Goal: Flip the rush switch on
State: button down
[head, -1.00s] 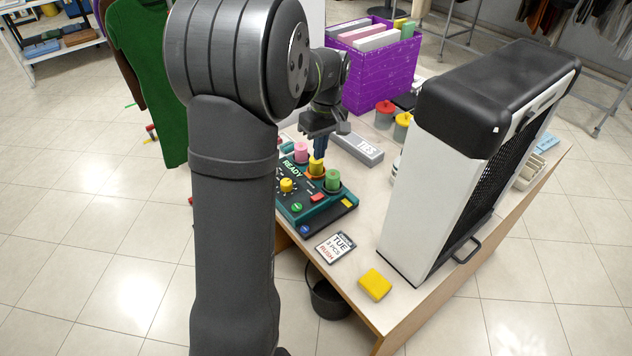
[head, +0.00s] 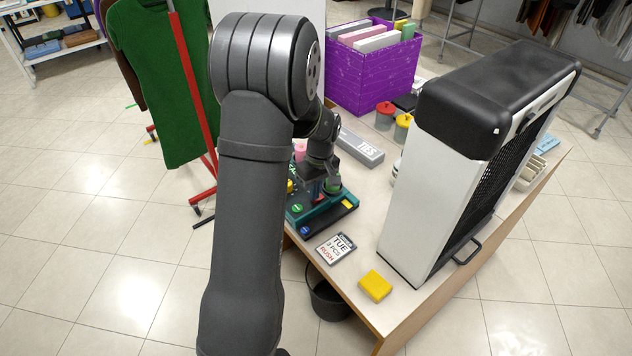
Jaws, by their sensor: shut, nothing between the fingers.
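The teal control panel (head: 310,215) sits on the counter's left side, mostly hidden behind my arm. Its near edge shows a green button, a blue button and a yellow piece on a dark strip. My gripper (head: 317,192) is shut and empty, pointing down low over the panel's middle. A small red part shows at its fingertips; I cannot tell whether they touch it. No rush label on a switch is readable, and the switch's position cannot be told. A card (head: 336,248) reading "TUE 3 PCS RUSH" lies on the counter in front of the panel.
A tall white and black machine (head: 420,200) stands at the right. A yellow block (head: 375,286) lies at the front. A grey "TIES" box (head: 362,149), a purple file box (head: 372,75) and red-lidded and yellow-lidded jars are behind. A green garment (head: 165,80) hangs at left.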

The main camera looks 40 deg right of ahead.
aim_at(324, 196)
jog(key=shift+f, duration=0.1)
jog(key=shift+a+f, duration=0.15)
jog(key=shift+f, duration=0.1)
dwell(0.4)
jog(key=shift+d+r, duration=0.25)
jog(key=shift+d, duration=0.6)
notch_tip(324, 196, up, 14)
jog(key=d, duration=0.1)
jog(key=shift+d, duration=0.35)
jog(key=shift+f, duration=0.15)
